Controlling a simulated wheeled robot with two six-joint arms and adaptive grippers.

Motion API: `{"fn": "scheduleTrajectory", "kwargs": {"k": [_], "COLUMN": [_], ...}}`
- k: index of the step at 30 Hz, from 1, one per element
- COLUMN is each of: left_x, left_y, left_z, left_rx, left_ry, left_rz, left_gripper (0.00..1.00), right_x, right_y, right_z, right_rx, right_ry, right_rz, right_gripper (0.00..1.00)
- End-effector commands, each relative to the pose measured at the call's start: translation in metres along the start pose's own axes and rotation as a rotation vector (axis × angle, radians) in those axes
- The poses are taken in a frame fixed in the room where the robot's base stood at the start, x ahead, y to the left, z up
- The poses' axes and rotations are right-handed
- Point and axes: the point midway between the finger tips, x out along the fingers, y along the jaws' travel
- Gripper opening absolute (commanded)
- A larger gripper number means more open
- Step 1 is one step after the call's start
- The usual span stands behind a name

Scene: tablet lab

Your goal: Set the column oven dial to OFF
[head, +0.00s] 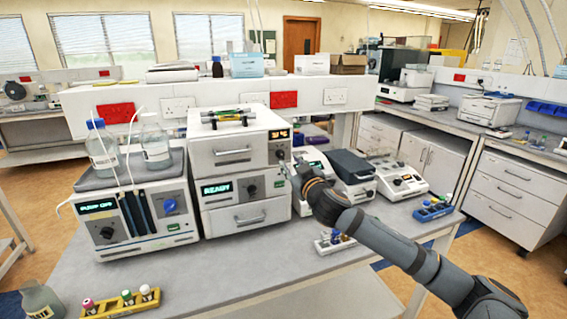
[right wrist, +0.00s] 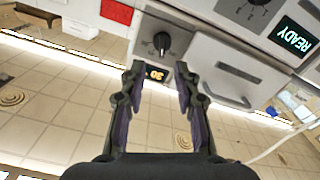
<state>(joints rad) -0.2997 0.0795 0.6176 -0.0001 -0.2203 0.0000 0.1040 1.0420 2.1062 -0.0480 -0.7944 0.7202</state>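The column oven appears to be the white upper unit (head: 228,150) of the middle stack in the head view, with an orange display (head: 278,134) and a dark round dial (head: 280,154) at its right front. In the right wrist view, which is upside down, the dial (right wrist: 161,42) shows a light pointer line; its setting marks are unreadable. The orange display (right wrist: 157,74) seems to read 30. My right gripper (right wrist: 160,76) is open and empty, its fingers spread with the dial ahead between them. In the head view the gripper (head: 298,168) is partly hidden by its wrist. My left gripper is out of view.
Below sits a unit with a READY display (head: 216,188) and its own dial (head: 251,190). A pump unit (head: 135,215) with bottles on top stands left. Small instruments (head: 352,172) stand right. A vial rack (head: 122,303) is at the front; the bench front is mostly clear.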

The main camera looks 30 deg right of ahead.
Motion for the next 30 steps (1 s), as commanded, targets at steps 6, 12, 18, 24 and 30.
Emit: {"fn": "scheduleTrajectory", "kwargs": {"k": [6, 12, 18, 24, 30], "left_x": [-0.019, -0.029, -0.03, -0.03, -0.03], "left_y": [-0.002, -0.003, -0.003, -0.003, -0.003], "left_z": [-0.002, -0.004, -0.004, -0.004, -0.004], "left_rx": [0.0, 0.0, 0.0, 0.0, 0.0], "left_ry": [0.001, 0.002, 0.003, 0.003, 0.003], "left_rz": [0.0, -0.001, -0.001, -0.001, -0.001], "left_gripper": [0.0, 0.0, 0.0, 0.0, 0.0], "right_x": [0.027, 0.053, 0.063, 0.063, 0.063], "right_y": [0.0, -0.002, -0.003, -0.003, -0.003], "right_z": [-0.005, -0.004, -0.002, -0.001, -0.001], "right_rx": [0.01, 0.005, -0.001, -0.002, -0.002], "right_ry": [0.001, 0.0, 0.001, 0.001, 0.001], "right_rz": [-0.001, -0.003, -0.004, -0.004, -0.004], "right_gripper": [0.32, 0.32, 0.32, 0.32, 0.06]}}
